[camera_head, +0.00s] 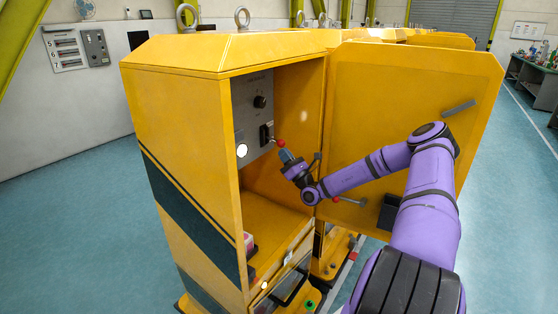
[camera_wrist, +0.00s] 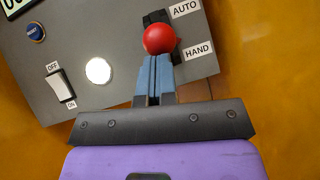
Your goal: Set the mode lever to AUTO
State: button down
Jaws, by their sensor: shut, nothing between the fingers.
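The mode lever has a red ball knob (camera_wrist: 159,39), in front of a black slot plate (camera_wrist: 158,20) on the grey panel (camera_wrist: 110,45). An AUTO label (camera_wrist: 185,9) is at the upper right of the slot and a HAND label (camera_wrist: 198,50) is lower right. The knob appears between the two labels. In the head view the red knob (camera_head: 281,143) stands out from the panel in the open cabinet. My gripper (camera_wrist: 154,60) is shut and empty, with its blue fingertips right at the knob's lower side. I cannot tell whether they touch. The knob partly hides the slot.
A yellow cabinet (camera_head: 180,110) surrounds the panel, and its door (camera_head: 410,85) stands open at the right behind my arm. The panel also holds a round white light (camera_wrist: 98,71), an OFF/ON rocker switch (camera_wrist: 61,87) and a blue button (camera_wrist: 36,32).

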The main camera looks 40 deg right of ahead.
aim_at(283, 144)
jog(key=r+g, duration=0.1)
jog(key=r+n+g, duration=0.1)
jog(key=r+g, duration=0.1)
jog(key=shift+s+d+r, duration=0.1)
jog(key=shift+s+r, duration=0.05)
jog(key=shift+s, duration=0.25)
jog(key=shift+r+n+g+h, duration=0.3)
jog(key=shift+r+g, duration=1.3)
jog(key=shift+g, duration=0.4)
jog(key=shift+d, duration=0.1)
